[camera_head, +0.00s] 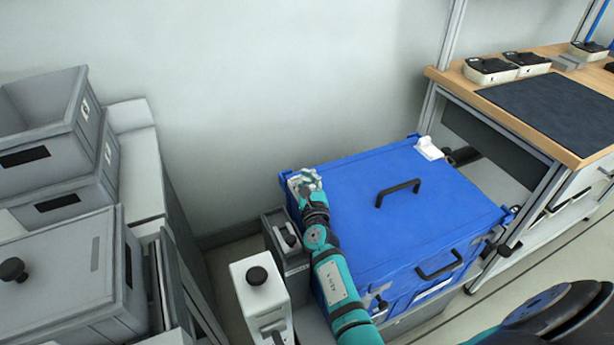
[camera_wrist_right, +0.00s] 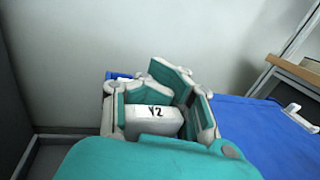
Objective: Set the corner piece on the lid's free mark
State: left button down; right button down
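The blue crate's lid (camera_head: 370,220) lies flat with a black handle in its middle. A white corner piece (camera_head: 430,148) sits on its back right corner. My right gripper (camera_head: 305,182) is at the lid's back left corner, reached by the teal arm. In the right wrist view, its fingers (camera_wrist_right: 157,110) close around a white piece marked Y2 (camera_wrist_right: 155,122). The piece looks held between the finger pads, near the lid's corner. Its underside and any mark beneath it are hidden. Whether it touches the lid cannot be told. My left gripper is not in view.
Grey bins (camera_head: 50,125) are stacked at the left. A white box with a black knob (camera_head: 257,277) stands in front of the crate's left side. A workbench with a dark mat (camera_head: 550,110) stands at the right. Most of the lid's top is clear around its handle.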

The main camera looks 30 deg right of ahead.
jog(key=c, duration=2)
grip_release()
jog(key=o, duration=0.7)
jog(key=shift+c, duration=0.2)
jog(key=shift+r+p, duration=0.3)
jog(key=shift+r, duration=0.05)
jog(key=shift+s+r+p, duration=0.1)
jog(key=shift+r+p, duration=0.35)
jog(key=p+v, duration=0.2)
jog(key=v, duration=0.8)
jog(key=shift+s+f, duration=0.2)
jog(key=shift+s+a, duration=0.3)
jog(key=shift+s, duration=0.4)
